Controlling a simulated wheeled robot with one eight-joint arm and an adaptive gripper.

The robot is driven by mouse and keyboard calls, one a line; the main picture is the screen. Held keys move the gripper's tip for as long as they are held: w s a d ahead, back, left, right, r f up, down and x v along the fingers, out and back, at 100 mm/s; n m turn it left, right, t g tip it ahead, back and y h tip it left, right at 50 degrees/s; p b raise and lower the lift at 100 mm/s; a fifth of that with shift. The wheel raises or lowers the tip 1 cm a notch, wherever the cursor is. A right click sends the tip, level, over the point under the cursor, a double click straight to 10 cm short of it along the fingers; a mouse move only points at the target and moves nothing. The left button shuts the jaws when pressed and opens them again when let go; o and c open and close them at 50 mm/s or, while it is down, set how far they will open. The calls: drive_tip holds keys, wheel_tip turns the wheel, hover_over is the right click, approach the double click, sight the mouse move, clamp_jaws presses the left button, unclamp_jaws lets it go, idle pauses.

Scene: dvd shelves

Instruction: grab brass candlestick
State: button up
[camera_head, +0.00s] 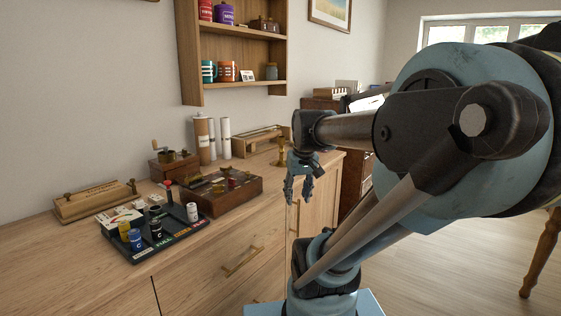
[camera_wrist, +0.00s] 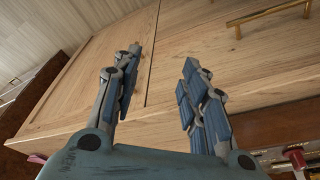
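The brass candlestick (camera_head: 281,153) stands upright on the wooden cabinet top (camera_head: 188,245), toward its far right end. My gripper (camera_head: 298,196) hangs fingers down in front of the cabinet, nearer to the camera than the candlestick and just right of it in the head view. The fingers are apart with nothing between them. The wrist view also shows my gripper (camera_wrist: 164,72) open and empty, with wooden cabinet fronts behind it. The candlestick does not show in the wrist view.
A brown wooden box (camera_head: 232,200) and a dark tray with small bottles (camera_head: 160,247) sit left of the candlestick. A hand grinder (camera_head: 174,164) and several upright tubes (camera_head: 204,140) stand behind. A wall shelf (camera_head: 245,87) hangs above. A brass drawer handle (camera_head: 243,262) sticks out in front.

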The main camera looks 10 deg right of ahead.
drive_tip(key=w+r+n, duration=0.2)
drive_tip(key=w+r, duration=1)
drive_tip(key=w, duration=0.4)
drive_tip(key=n+t+y, duration=0.1)
approach(280, 150)
drive_tip(key=x, duration=0.3)
drive_tip(key=w+x, duration=0.1)
drive_tip(key=x, duration=0.2)
drive_tip(key=shift+w, duration=0.2)
drive_tip(key=shift+w+x, duration=0.15)
drive_tip(key=shift+x, duration=1.15)
drive_tip(key=shift+w+x, duration=0.1)
drive_tip(key=shift+x, duration=1.2)
drive_tip(key=shift+d+r, duration=0.1)
drive_tip(key=shift+d, duration=0.05)
clamp_jaws()
